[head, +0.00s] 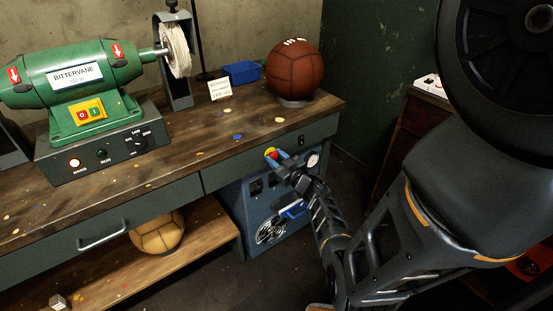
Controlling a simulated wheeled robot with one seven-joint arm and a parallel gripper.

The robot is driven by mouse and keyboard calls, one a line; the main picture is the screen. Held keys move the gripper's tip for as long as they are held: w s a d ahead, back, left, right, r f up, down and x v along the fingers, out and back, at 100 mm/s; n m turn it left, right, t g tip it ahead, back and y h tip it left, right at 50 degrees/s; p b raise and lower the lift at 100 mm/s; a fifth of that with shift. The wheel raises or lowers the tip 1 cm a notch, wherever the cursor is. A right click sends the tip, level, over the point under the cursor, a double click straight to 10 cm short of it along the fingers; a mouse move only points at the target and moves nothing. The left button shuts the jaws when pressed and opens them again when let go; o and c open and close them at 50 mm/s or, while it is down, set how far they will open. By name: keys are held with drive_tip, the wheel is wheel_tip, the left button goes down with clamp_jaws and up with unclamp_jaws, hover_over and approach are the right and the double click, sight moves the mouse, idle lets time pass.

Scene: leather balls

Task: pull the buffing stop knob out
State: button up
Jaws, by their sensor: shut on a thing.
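The buffing stop knob appears to be the small red and yellow piece (270,153) at the bench's front edge.
The wooden bench (190,150) carries a brown leather ball (295,70), a blue tray (241,72) and a small card (220,89). A tan ball (157,232) lies on the shelf below. A blue-grey cabinet (243,200) stands below my gripper. Dark floor shows beside it.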

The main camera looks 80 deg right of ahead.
clamp_jaws()
drive_tip(key=shift+s+a+r+p, duration=0.15)
drive_tip(key=shift+s+a+p, duration=0.25)
drive_tip(key=shift+p, duration=0.15)
drive_tip(key=shift+f, duration=0.2)
drive_tip(key=o, duration=0.9)
unclamp_jaws()
drive_tip(key=v, duration=0.8)
drive_tip(key=shift+r, duration=0.1)
